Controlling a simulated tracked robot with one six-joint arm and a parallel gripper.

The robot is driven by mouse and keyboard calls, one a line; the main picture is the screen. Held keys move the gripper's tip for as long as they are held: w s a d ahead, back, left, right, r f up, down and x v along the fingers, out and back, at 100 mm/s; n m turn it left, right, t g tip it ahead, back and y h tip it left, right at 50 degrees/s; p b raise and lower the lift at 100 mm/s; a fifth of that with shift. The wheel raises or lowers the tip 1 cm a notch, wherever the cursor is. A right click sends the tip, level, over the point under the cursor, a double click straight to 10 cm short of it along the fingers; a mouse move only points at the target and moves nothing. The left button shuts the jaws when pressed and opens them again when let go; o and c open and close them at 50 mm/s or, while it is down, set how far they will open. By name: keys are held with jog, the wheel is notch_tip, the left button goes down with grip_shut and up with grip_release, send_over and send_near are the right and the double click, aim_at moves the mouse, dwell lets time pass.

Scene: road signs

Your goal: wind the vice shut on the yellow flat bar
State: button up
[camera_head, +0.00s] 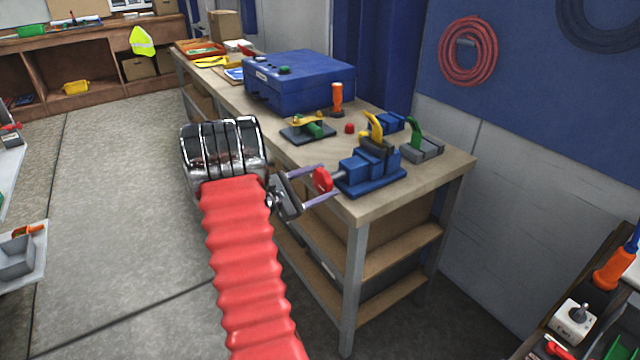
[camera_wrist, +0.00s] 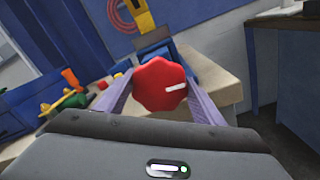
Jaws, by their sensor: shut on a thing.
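The blue vice (camera_head: 368,170) stands near the front corner of the workbench. Its red knob (camera_head: 322,180) faces my arm. The yellow flat bar (camera_head: 374,127) stands up from the vice's jaws, tilted in the head view; it also shows above the vice in the wrist view (camera_wrist: 143,17). Whether the jaws touch the bar cannot be told. My gripper (camera_head: 325,182) is shut on the red knob, one finger on each side. In the wrist view the knob (camera_wrist: 160,84) sits between the fingertips, its white mark pointing right.
On the workbench (camera_head: 440,173), a grey block with a green piece (camera_head: 418,146) stands right beside the vice. A green and yellow tool (camera_head: 308,128), a red cap (camera_head: 349,128), an orange-handled tool (camera_head: 337,100) and a large blue case (camera_head: 300,80) stand behind. Floor left of the bench is clear.

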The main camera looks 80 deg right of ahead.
jog(key=m, duration=0.6)
jog(key=shift+s, duration=0.1)
jog(key=m, duration=0.6)
jog(key=shift+f, duration=0.2)
jog(key=shift+s, duration=0.1)
jog(key=o, duration=1.1)
jog(key=shift+c, duration=0.2)
jog(key=shift+f, duration=0.1)
jog(key=shift+a, duration=0.1)
